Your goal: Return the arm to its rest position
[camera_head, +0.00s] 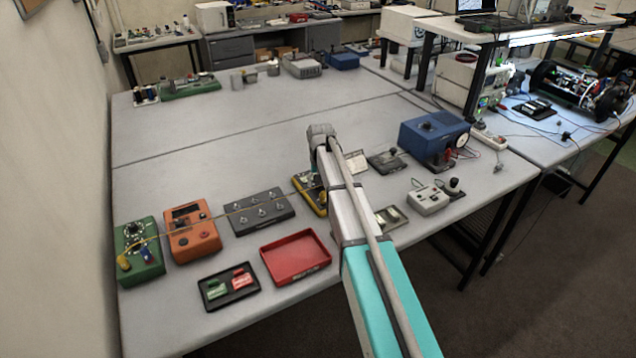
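My arm reaches from the bottom edge up over the table (250,120), with a teal and white link and a grey joint at its far end near the picture's middle. Beyond that joint the arm is mostly hidden behind its own link. My gripper cannot be made out, so its opening and anything in it are hidden. A yellow-edged device (308,190) lies just left of the arm and is partly covered by it.
At the front left are a green box (139,262), orange box (192,240), dark switch panel (258,211), red tray (296,257) and black tray (228,299). A blue machine (434,138) and grey box (427,200) stand right of the arm. The table's middle left is clear.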

